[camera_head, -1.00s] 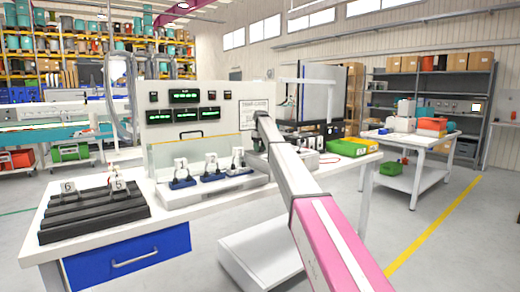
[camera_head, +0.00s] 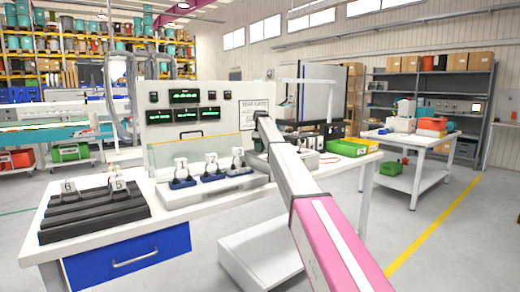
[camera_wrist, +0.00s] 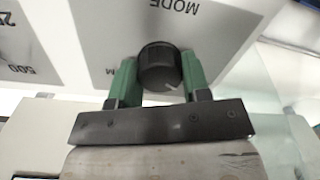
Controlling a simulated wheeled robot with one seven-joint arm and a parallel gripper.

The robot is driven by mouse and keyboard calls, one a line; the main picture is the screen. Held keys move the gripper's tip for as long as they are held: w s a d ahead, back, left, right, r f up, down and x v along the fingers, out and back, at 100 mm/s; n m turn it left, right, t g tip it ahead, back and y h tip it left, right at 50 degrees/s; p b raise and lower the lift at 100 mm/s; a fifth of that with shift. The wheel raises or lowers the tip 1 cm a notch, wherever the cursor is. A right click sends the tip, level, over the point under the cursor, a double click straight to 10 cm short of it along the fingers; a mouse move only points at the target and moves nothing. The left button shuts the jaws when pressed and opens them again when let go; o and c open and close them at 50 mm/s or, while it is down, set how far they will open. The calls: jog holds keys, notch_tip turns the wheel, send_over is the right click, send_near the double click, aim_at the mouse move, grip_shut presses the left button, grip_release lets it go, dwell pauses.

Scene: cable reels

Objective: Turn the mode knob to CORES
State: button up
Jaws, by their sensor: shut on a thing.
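The mode knob (camera_wrist: 160,67) is a round black knob on a pale panel (camera_wrist: 85,35) in the wrist view. The word MODE is printed beside it, upside down in this view, and a letter M shows to its left. My gripper (camera_wrist: 160,75) has its two green fingers on either side of the knob and is shut on it. In the head view my arm hides the knob and gripper.
A white bench (camera_head: 305,185) carries a test panel (camera_head: 215,105) with green displays, numbered blue-based holders (camera_head: 210,170) and a black ridged rack (camera_head: 95,213). A green tray (camera_head: 347,148) lies at its right end. Open floor lies to the right.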

jog(key=o, duration=0.9)
jog(key=shift+r, duration=0.15)
jog(key=r, duration=1)
jog(key=shift+w+d+r, duration=0.1)
jog(key=shift+w+r, duration=0.1)
jog(key=shift+r, duration=0.1)
